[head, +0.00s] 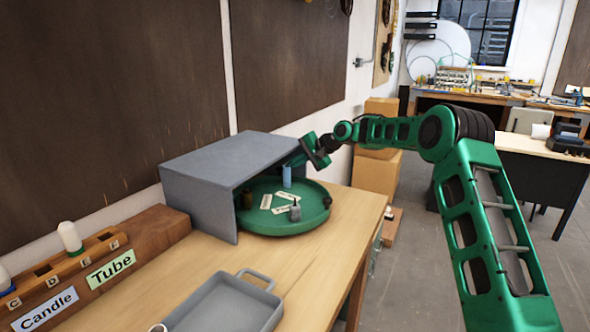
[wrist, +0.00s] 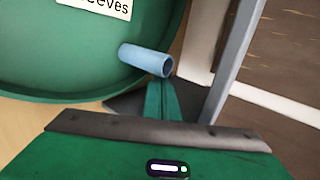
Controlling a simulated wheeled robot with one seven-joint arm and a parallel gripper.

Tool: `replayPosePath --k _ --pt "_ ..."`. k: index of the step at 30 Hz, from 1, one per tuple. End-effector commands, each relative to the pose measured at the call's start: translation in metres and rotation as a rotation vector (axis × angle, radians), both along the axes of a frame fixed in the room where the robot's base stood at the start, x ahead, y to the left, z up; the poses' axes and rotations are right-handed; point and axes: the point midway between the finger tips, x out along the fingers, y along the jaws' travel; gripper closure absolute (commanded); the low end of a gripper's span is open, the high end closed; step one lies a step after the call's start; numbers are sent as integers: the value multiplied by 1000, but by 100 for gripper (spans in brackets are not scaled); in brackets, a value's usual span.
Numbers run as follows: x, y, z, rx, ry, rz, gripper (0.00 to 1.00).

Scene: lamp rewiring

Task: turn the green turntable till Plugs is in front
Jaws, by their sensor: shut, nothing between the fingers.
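The green turntable (head: 275,222) sits on the wooden bench, its back part under a grey cover (head: 215,172). Several white label cards (head: 285,197) lie on it, too small to read in the head view. A card ending in "eeves" (wrist: 103,5) shows in the wrist view; I cannot see which card says Plugs. A light blue tube (head: 287,177) is near the turntable's far rim. My gripper (head: 294,161) is shut and empty beside this tube, at the cover's open side. In the wrist view its fingertips (wrist: 160,84) are close to the blue tube (wrist: 146,60); contact is unclear.
A grey tray (head: 225,303) is on the bench in front of the turntable. A wooden rack (head: 100,262) with Candle and Tube labels is at the left. The cover's grey edge (wrist: 232,62) stands close to my fingers. Bare bench lies right of the tray.

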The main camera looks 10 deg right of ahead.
Motion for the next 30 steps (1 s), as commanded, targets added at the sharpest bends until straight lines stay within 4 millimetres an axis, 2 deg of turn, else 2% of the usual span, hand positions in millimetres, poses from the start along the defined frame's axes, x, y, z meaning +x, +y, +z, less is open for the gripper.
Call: replayPosePath --k 13,30 --pt "5 21 -2 0 2 -3 100" --pt "6 26 -1 0 2 -3 100"
